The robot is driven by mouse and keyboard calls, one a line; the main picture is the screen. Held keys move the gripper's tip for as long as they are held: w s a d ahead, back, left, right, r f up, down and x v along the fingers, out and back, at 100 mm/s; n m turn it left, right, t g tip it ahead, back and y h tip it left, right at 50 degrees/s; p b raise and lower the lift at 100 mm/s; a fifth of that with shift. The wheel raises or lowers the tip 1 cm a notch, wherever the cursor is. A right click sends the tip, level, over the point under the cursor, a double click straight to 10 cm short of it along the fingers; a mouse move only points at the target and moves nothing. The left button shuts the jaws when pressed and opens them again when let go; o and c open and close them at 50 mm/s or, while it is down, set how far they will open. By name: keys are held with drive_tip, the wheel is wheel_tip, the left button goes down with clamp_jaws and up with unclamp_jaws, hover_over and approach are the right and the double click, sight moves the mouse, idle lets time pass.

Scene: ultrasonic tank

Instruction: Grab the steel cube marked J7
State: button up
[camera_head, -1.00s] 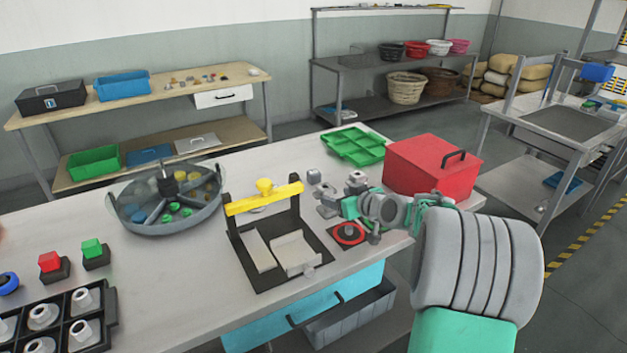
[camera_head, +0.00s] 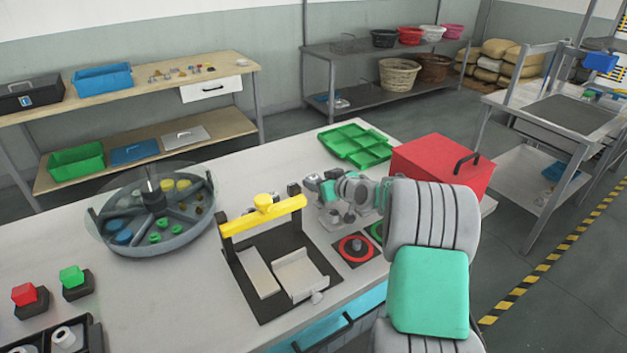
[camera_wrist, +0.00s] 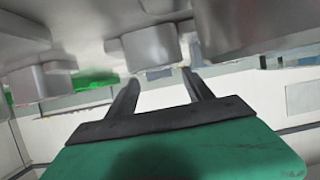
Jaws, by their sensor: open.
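My gripper (camera_wrist: 160,77) shows in the wrist view with its two dark fingers apart and nothing held between them. A grey steel block (camera_wrist: 148,50) is just beyond the fingertips, roughly in line with the gap. Another steel block (camera_wrist: 40,83) is to the left, and a larger grey metal piece (camera_wrist: 240,25) is close by at the upper right. No J7 mark can be read on any of them, so I cannot tell which is the J7 cube. In the head view my arm's end is low over the table and largely hides the steel pieces.
A yellow-handled frame on a black base (camera_head: 262,204) stands left of my arm. A red box (camera_head: 440,165) is to the right and a green tray (camera_head: 355,144) behind. A black pad with a red ring (camera_head: 343,252) lies in front. A round divided tray (camera_head: 155,243) is farther left.

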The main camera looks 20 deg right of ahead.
drive_tip(key=shift+w+a+f, duration=0.15)
drive_tip(key=shift+w, duration=0.25)
drive_tip(key=shift+c, duration=0.6)
clamp_jaws()
